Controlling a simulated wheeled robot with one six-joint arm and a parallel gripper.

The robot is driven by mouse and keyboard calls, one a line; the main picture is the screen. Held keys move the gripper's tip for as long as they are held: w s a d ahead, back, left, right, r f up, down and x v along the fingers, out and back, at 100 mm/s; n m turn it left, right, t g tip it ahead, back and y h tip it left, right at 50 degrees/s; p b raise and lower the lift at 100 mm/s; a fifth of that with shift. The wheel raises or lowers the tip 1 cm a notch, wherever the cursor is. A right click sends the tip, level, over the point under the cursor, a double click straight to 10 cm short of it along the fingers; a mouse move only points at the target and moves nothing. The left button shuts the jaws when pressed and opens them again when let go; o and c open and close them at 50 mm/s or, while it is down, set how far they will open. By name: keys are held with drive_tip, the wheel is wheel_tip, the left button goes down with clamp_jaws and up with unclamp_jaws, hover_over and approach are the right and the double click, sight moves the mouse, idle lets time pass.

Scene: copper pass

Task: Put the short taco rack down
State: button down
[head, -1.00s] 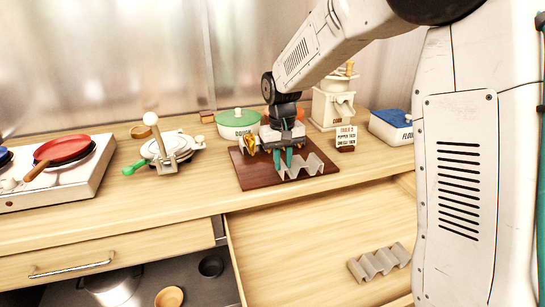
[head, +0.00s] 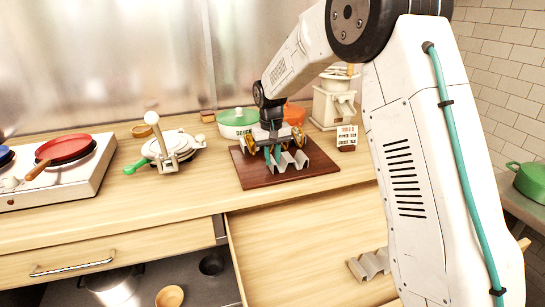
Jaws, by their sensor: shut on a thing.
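The short taco rack (head: 289,163) is a grey, wavy metal piece over the brown wooden board (head: 262,180) on the counter. My gripper (head: 273,154) is shut on the rack near its left end, from above. The rack is at or very near the board's surface; I cannot tell whether it touches. My fingers hide part of the rack.
A green-lidded dough pot (head: 236,124) and an orange bowl (head: 294,113) stand behind the board. A small sign (head: 347,138) and a cream grinder (head: 333,102) are to the right. A tortilla press (head: 170,148) and a stove with a red pan (head: 63,149) are left.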

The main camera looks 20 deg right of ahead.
drive_tip(key=c, duration=1.3)
unclamp_jaws()
drive_tip(key=shift+r, duration=0.1)
drive_tip(key=r, duration=1.2)
drive_tip(key=shift+a, duration=0.2)
drive_tip(key=s+d+r, duration=0.1)
drive_tip(key=s+r, duration=0.3)
drive_tip(key=s, duration=0.8)
drive_tip(key=s+d+r, duration=0.2)
drive_tip(key=s+r, duration=0.2)
drive_tip(key=s, duration=0.8)
drive_tip(key=shift+t, duration=0.6)
drive_tip(key=s+f, duration=0.2)
drive_tip(key=s, duration=0.4)
drive_tip(key=s+f, duration=0.2)
drive_tip(key=s, duration=0.5)
drive_tip(key=s+f, duration=0.2)
drive_tip(key=s, duration=0.5)
drive_tip(key=shift+d+f, duration=0.25)
drive_tip(key=shift+f, duration=0.1)
